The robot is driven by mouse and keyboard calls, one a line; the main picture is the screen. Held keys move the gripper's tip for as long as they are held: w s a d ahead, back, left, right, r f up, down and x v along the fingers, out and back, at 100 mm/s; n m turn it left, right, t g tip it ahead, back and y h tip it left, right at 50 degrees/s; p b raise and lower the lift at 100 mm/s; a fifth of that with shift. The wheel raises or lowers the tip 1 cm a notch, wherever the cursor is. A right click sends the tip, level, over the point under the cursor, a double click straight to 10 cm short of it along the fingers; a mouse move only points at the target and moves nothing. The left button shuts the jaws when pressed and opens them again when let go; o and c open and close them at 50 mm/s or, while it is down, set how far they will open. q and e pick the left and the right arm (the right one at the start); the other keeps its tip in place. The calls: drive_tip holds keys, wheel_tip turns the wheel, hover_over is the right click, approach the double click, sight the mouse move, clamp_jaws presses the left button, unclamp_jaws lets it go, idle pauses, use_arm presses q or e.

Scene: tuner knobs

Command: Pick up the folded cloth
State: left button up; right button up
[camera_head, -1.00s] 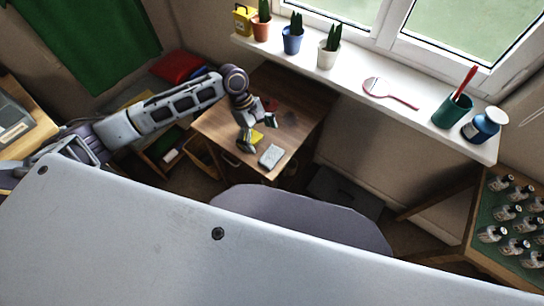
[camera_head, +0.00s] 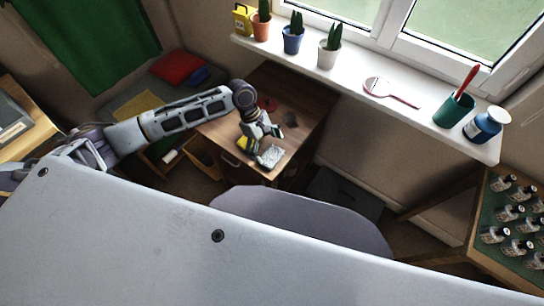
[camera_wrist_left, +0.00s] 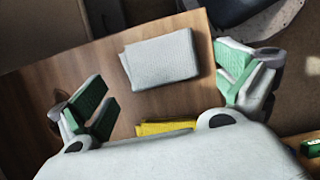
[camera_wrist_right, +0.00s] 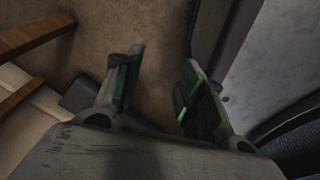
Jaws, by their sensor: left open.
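The folded cloth (camera_head: 271,157) is a light grey rectangle lying flat near the front edge of the small wooden table. It also shows in the left wrist view (camera_wrist_left: 160,60), ahead of and between the spread fingers. My left gripper (camera_head: 262,136) is open and empty, over the table and beside the cloth in the head view, apparently not touching it. My right gripper (camera_wrist_right: 160,85) is open and empty over the floor in the right wrist view. It is not visible in the head view.
A yellow item (camera_wrist_left: 165,127) lies on the wooden table (camera_head: 290,100) beside the cloth, partly hidden by my left gripper. A red object (camera_head: 267,104) sits farther back. The windowsill (camera_head: 350,75) holds potted plants, a hand mirror and a green cup. Bottles stand on a rack at right.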

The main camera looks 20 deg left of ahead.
sight(270, 153)
use_arm(q)
drive_tip(key=shift+x, duration=1.6)
use_arm(e)
drive_tip(key=shift+w+a+r, duration=0.15)
drive_tip(key=shift+w+a, duration=0.1)
drive_tip(key=shift+w, duration=0.3)
drive_tip(key=shift+w+a+r, duration=0.1)
drive_tip(key=shift+w+a, duration=0.15)
drive_tip(key=shift+w, duration=0.3)
use_arm(q)
drive_tip(key=shift+c, duration=0.4)
drive_tip(key=c, duration=0.6)
